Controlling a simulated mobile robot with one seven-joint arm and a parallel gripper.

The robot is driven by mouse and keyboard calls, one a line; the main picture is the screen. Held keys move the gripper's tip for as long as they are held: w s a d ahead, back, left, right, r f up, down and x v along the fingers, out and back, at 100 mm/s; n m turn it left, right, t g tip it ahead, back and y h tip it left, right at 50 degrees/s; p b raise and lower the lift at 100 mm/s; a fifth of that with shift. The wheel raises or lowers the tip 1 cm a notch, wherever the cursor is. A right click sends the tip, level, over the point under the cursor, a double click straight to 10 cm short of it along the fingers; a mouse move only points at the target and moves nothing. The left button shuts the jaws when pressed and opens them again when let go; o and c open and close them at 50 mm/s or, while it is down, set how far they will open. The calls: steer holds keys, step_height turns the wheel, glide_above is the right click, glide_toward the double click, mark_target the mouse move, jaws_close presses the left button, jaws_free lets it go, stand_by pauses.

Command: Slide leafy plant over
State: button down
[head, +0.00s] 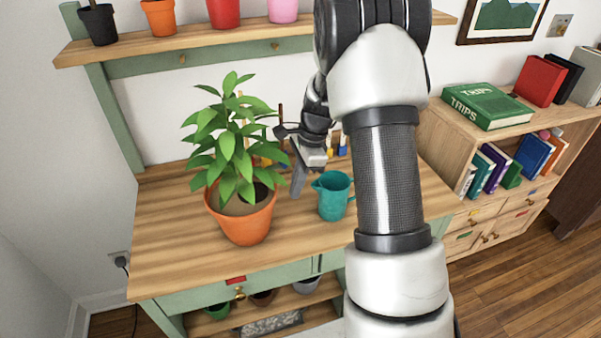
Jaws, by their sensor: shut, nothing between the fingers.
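The leafy plant (228,140) stands upright in an orange terracotta pot (242,222) on the wooden tabletop (165,235), left of the middle. My gripper (296,188) points down just right of the plant, with its fingers shut and nothing held. It is close to the pot's right side and the leaves; I cannot tell whether it touches them. My arm covers the right part of the table.
A teal watering can (333,195) stands right of my gripper, close to it. Small items behind the plant are partly hidden. A shelf (190,46) with several pots hangs above. The tabletop left of the plant is clear. A bookcase (455,130) stands at the right.

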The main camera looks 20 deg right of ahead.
mark_target(217, 198)
steer(key=shift+a+r, duration=0.15)
steer(key=shift+a, duration=1.85)
steer(key=a+p, duration=0.5)
steer(key=a, duration=1.5)
steer(key=shift+a+p, duration=0.3)
steer(key=shift+p, duration=0.1)
steer(key=d, duration=0.2)
steer(key=d+r, duration=0.1)
steer(key=d, duration=0.1)
steer(key=shift+d+r, duration=0.15)
steer(key=shift+d, duration=0.1)
steer(key=v, duration=0.8)
steer(key=shift+d+r+p, duration=0.1)
steer(key=shift+r+p, duration=0.25)
